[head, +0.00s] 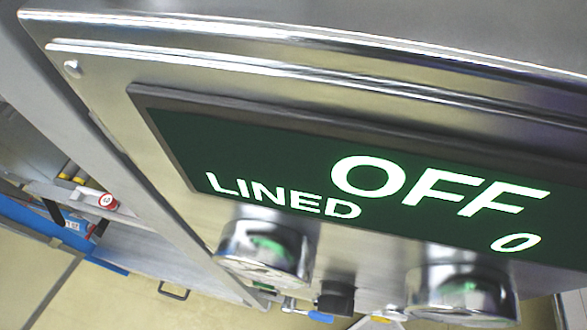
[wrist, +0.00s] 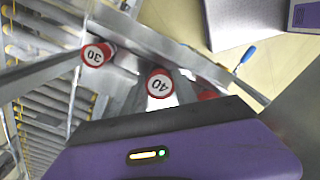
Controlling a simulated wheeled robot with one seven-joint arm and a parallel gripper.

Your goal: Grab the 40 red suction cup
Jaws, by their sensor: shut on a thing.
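The red suction cup marked 40 (wrist: 159,83) shows in the middle of the wrist view, its round white face towards the camera. My gripper (wrist: 158,93) reaches up from the purple wrist body, with a grey finger on each side of this cup, and is shut on it. The lower part of the cup is hidden behind my wrist body. My gripper cannot be made out there.
A red cup marked 30 (wrist: 96,54) stands to the left on the metal rail, and another red piece (wrist: 208,95) is partly hidden at the right. Roller conveyors lie at the left. A metal panel with a green display (head: 360,180) reading "LINED", "OFF", "0" fills much of the head view.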

